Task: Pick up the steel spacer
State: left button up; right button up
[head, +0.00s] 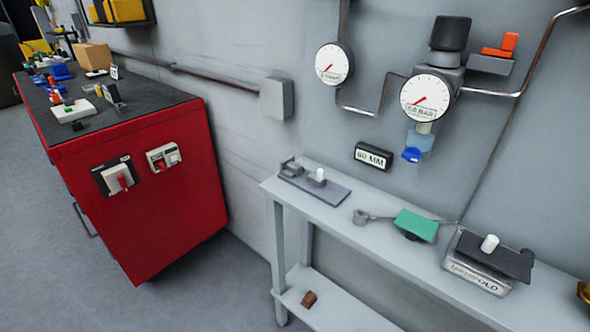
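I cannot tell for sure which thing is the steel spacer. A small grey round metal piece (360,216) lies on the grey bench (400,262), at the left end of a thin rod running toward a green pad (416,225). A grey plate fixture (318,187) at the bench's left end carries a small white cylinder (318,175). A second white cylinder (489,243) stands on a dark plate over a labelled metal block (480,272). Neither of my grippers is in view.
Pressure gauges (333,64) and pipes are on the wall above the bench, with a "60 MM" display (373,156). A brown block (309,299) lies on the lower shelf. A red cabinet (140,190) with a cluttered top stands left. Floor between is clear.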

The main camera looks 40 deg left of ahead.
aim_at(296, 168)
jog(key=j+z, duration=0.25)
jog(key=j, duration=0.25)
jog(key=i+j+z, duration=0.2)
jog(key=j, duration=0.3)
jog(key=k+j+z, duration=0.1)
jog(key=j+z, duration=0.15)
jog(key=j, duration=0.25)
jog(key=k+j+z, duration=0.1)
jog(key=j+z, duration=0.15)
jog(key=j, duration=0.25)
jog(key=k+j+z, duration=0.2)
jog(key=j, duration=0.3)
jog(key=j+z, duration=0.25)
jog(key=j, duration=0.25)
jog(key=k+j+z, duration=0.25)
jog(key=j, duration=0.2)
jog(key=k+j+z, duration=0.2)
jog(key=j, duration=0.2)
